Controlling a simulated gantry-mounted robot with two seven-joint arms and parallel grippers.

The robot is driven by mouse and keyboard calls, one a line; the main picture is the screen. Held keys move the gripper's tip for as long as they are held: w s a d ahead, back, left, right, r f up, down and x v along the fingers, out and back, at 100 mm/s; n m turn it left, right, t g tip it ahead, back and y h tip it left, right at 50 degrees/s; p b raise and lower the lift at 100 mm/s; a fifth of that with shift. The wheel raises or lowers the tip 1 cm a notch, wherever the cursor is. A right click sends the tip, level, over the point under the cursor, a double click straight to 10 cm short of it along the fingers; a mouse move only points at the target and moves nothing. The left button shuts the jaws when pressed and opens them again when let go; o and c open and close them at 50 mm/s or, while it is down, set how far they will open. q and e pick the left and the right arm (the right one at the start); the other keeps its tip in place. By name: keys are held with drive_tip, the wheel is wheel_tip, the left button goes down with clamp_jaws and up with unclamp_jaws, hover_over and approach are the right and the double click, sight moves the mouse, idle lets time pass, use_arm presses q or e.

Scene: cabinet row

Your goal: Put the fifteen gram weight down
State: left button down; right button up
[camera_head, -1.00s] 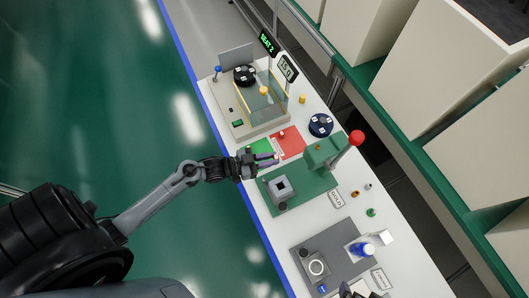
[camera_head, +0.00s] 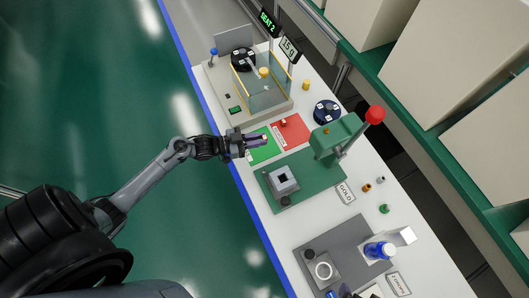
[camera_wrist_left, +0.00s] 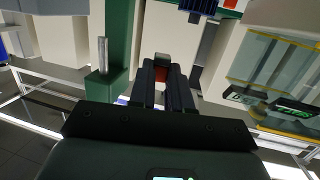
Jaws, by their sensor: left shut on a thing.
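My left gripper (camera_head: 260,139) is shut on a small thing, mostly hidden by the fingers. In the head view a reddish spot shows at the fingertips. In the left wrist view a small grey piece (camera_wrist_left: 162,58) with red below it shows at the fingers. I cannot tell its marking or whether it is the fifteen gram weight. The gripper is over the green mat (camera_head: 265,153), beside the red mat (camera_head: 292,135). A display (camera_head: 289,47) reads "15 g". A dark part at the bottom edge may be my right gripper.
The glass-walled balance (camera_head: 226,95) with a yellow piece (camera_head: 263,72) is behind the mats. Another yellow piece (camera_head: 306,85) and a dark round carousel (camera_head: 326,111) stand right. A green press with a red knob (camera_head: 375,114) stands close by.

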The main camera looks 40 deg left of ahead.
use_arm(q)
drive_tip(key=b, duration=0.2)
hover_over(259, 154)
wheel_tip(259, 154, down, 6)
drive_tip(key=shift+r, duration=0.1)
wheel_tip(259, 154, down, 3)
drive_tip(key=shift+r, duration=0.2)
drive_tip(key=shift+f, duration=0.6)
drive_tip(key=shift+f+b, duration=0.2)
drive_tip(key=shift+b, duration=0.1)
drive_tip(key=c, duration=1.1)
unclamp_jaws()
